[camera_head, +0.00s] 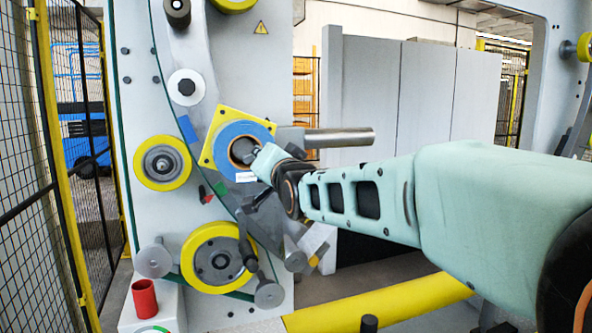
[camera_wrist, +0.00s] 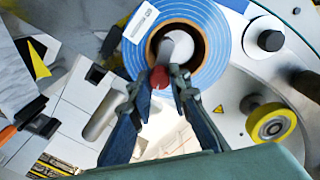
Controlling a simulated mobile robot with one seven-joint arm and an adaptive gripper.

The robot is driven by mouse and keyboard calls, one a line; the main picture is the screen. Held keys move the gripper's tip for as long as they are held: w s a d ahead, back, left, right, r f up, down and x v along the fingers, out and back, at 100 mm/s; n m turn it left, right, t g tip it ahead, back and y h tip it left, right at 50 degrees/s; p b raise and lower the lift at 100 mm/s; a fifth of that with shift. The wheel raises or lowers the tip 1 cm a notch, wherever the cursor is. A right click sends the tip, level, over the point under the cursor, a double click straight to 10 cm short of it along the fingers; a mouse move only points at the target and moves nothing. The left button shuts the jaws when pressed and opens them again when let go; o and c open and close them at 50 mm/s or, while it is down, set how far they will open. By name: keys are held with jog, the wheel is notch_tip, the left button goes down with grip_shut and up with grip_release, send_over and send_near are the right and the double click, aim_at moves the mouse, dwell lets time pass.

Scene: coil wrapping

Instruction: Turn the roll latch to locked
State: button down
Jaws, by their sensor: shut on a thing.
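My gripper (camera_wrist: 161,80) is shut on a small red knob (camera_wrist: 159,77), which looks like the end of the roll latch. The knob shows between the fingertips in the wrist view, in front of the roll's core. The rest of the latch is hidden or cannot be made out. The blue roll (camera_wrist: 209,20) has a brown core on a grey shaft and a white label. In the head view the blue roll (camera_head: 232,133) sits before a yellow plate (camera_head: 207,158), and my arm covers its lower right. The grip itself is not clear there.
A yellow-rimmed roller (camera_head: 162,163) stands left of the roll, and a larger yellow wheel (camera_head: 219,258) below it. A bare steel shaft (camera_head: 340,138) sticks out to the right. A red cup-like cylinder (camera_head: 145,298) stands at lower left. A yellow rail (camera_head: 380,303) runs low in front.

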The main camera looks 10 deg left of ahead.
jog(key=shift+a+f+m+b, duration=0.1)
jog(key=shift+f+m+b, duration=0.65)
jog(key=shift+m, duration=0.9)
jog(key=shift+f+m+b, duration=0.35)
jog(key=shift+m+b, duration=0.75)
jog(key=shift+m, duration=0.5)
jog(key=shift+a+f+m+b, duration=0.1)
jog(key=shift+f+m+b, duration=0.65)
jog(key=shift+m, duration=0.9)
jog(key=shift+r, duration=0.2)
jog(key=c, duration=1.9)
grip_release()
jog(key=shift+o, duration=0.4)
jog(key=shift+r, duration=0.1)
